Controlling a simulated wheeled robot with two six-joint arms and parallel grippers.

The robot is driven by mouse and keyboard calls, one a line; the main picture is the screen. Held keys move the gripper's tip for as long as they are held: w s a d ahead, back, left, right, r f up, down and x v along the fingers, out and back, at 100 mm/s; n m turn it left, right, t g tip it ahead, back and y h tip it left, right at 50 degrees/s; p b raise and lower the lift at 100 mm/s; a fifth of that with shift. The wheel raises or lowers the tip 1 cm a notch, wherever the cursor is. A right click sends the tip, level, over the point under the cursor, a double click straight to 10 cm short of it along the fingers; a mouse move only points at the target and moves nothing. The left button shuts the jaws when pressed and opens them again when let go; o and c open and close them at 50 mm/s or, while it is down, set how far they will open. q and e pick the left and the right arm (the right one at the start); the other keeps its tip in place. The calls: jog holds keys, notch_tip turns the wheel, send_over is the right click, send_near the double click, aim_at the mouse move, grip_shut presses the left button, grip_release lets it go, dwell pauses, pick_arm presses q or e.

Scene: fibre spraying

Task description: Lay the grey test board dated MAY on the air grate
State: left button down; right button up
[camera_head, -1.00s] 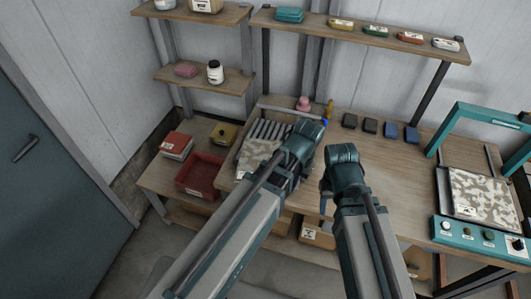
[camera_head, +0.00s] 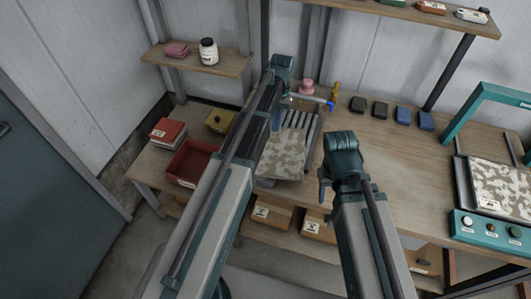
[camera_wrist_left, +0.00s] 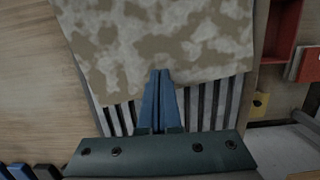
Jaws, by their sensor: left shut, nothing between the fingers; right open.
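The air grate (camera_head: 301,119), a dark slatted panel, lies on the table. A flat beige-and-brown mottled piece (camera_head: 283,157) covers its near part; I cannot tell whether it is cloth or board, and I see no date on it. It also shows in the left wrist view (camera_wrist_left: 160,40), with grate slats (camera_wrist_left: 208,106) bare beside it. My left gripper (camera_head: 277,121) is shut and empty over the grate; its blue fingers (camera_wrist_left: 158,85) overlap the piece's edge in the wrist view. My right gripper (camera_head: 323,190) is open over the table, right of the grate. I cannot make out a grey board marked MAY.
A teal frame machine (camera_head: 480,225) at right holds another mottled panel (camera_head: 505,190). Dark and blue blocks (camera_head: 403,116) line the table's back. A red bin (camera_head: 188,163) and a red box (camera_head: 166,131) stand left. Cardboard boxes (camera_head: 271,213) sit below. The table's middle is clear.

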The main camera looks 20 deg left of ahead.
aim_at(265, 159)
pick_arm(q)
jog(key=shift+s, duration=0.9)
jog(key=s, duration=1.1)
jog(key=shift+a, duration=0.15)
jog(key=shift+w+f+b, duration=0.2)
jog(key=shift+f+b, duration=0.35)
jog(key=shift+b, duration=0.05)
jog(key=shift+f, duration=0.2)
jog(key=shift+s, duration=0.1)
jog(key=w, duration=1)
jog(key=shift+w+d, duration=0.25)
jog(key=shift+s+r, duration=0.1)
